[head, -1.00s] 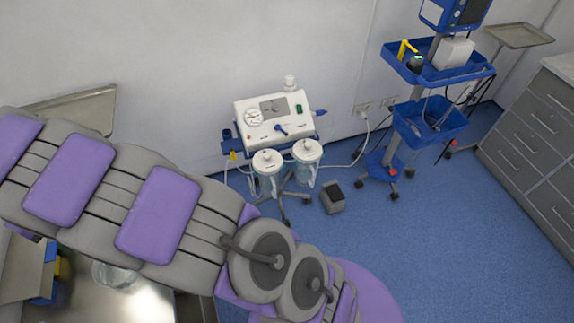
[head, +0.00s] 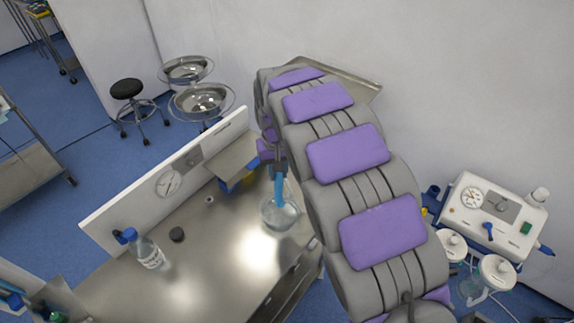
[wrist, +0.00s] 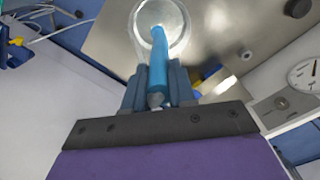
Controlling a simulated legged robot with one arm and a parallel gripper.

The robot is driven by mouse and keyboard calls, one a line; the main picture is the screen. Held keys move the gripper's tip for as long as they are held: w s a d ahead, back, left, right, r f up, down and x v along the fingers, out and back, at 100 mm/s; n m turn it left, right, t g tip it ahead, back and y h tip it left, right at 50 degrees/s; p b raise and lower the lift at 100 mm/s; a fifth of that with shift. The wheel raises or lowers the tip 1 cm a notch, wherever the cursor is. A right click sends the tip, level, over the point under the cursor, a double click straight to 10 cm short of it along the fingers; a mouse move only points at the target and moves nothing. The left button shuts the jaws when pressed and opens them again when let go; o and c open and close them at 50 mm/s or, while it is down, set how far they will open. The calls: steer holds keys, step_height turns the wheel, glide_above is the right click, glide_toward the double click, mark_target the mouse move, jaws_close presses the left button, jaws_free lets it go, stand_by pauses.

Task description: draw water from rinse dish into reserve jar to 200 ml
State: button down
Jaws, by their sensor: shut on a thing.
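My gripper (head: 279,165) is shut on a blue suction wand (head: 279,188) and holds it pointing down over the steel table. The wand's lower end reaches into the clear rinse dish (head: 283,220); I cannot tell how deep it sits in the water. In the wrist view the gripper (wrist: 158,85) grips the blue wand (wrist: 158,55), with the round dish (wrist: 176,14) beyond it. Two jars with white lids, one jar (head: 452,246) and another jar (head: 494,273), hang below the white suction pump (head: 495,218) at the right. Their levels are unreadable, and which is the reserve jar is unclear.
A clear bottle with a blue cap (head: 148,253) and a small dark disc (head: 177,235) stand on the steel table (head: 215,260). A white back panel with a gauge (head: 168,183) borders it. A stool (head: 127,88) and basin stand (head: 203,100) are behind.

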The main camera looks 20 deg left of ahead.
mark_target(278, 185)
steer(key=shift+f, duration=0.3)
steer(key=shift+f, duration=3)
stand_by(0.4)
step_height(278, 185, up, 10)
steer(key=p, duration=0.3)
steer(key=shift+p, duration=0.35)
stand_by(1.0)
